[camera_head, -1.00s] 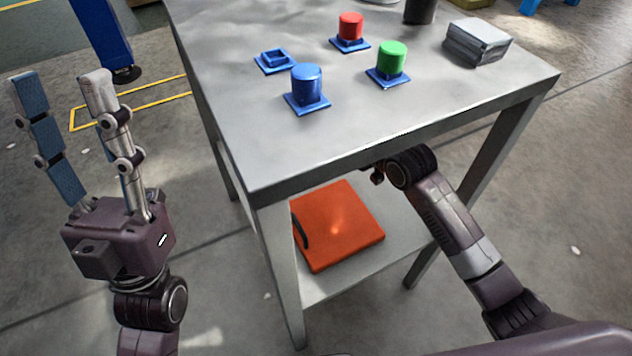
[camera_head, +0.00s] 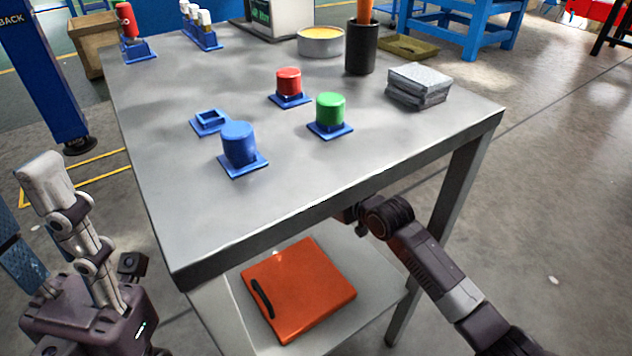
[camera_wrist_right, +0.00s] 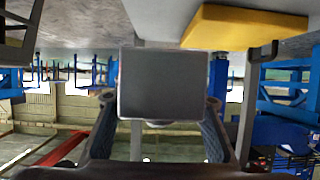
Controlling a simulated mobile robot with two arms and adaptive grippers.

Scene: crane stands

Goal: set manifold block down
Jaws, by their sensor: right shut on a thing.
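A plain grey block, seemingly the manifold block (camera_wrist_right: 165,82), is held between the fingers of my right gripper (camera_wrist_right: 160,104) in the right wrist view. In the head view the block and that gripper are hidden under the table; only my right arm shows at the table's front edge. My left gripper (camera_head: 22,190) is open and empty at the left, beside the table, partly cut off by the picture edge.
The grey table (camera_head: 330,175) carries a blue cylinder (camera_head: 238,143), green cylinder (camera_head: 330,108) and red cylinder (camera_head: 289,81) on blue stands, an empty blue stand (camera_head: 210,122), a grey stack (camera_head: 419,86) and a black cup (camera_head: 361,48). An orange case (camera_head: 300,290) lies on the lower shelf.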

